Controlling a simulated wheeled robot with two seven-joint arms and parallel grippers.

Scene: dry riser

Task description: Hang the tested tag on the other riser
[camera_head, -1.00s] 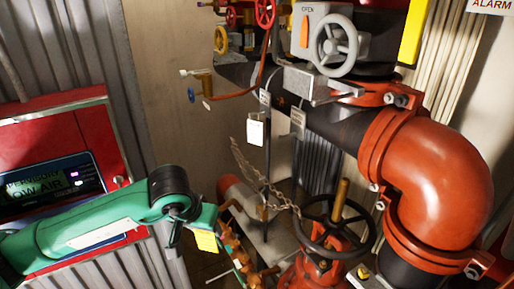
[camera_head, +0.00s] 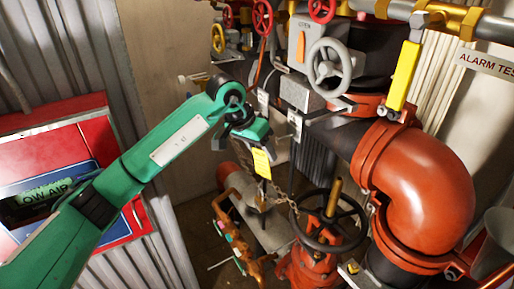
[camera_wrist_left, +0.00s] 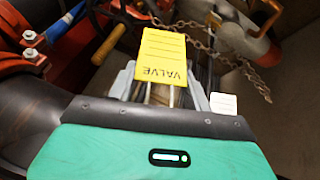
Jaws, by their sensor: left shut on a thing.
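My left gripper (camera_head: 257,142) is shut on a yellow tag (camera_head: 261,163), which hangs below it in the head view. In the left wrist view the tag (camera_wrist_left: 161,58) has lines and the word VALVE, upside down. The left gripper's fingers (camera_wrist_left: 150,88) show grey behind the tag's lower part. Two white tags hang near the black pipe: one white tag (camera_head: 263,101) and another white tag (camera_head: 296,122), just right of my gripper. I cannot tell from the frames which pipe is the other riser. My right gripper is out of view.
A black handwheel (camera_head: 331,222) on a red valve stands below and right of my gripper, with a chain (camera_head: 283,201) beside it. A big red elbow pipe (camera_head: 418,185) fills the right. A grey handwheel (camera_head: 333,63) is above. A red panel (camera_head: 60,160) is at left.

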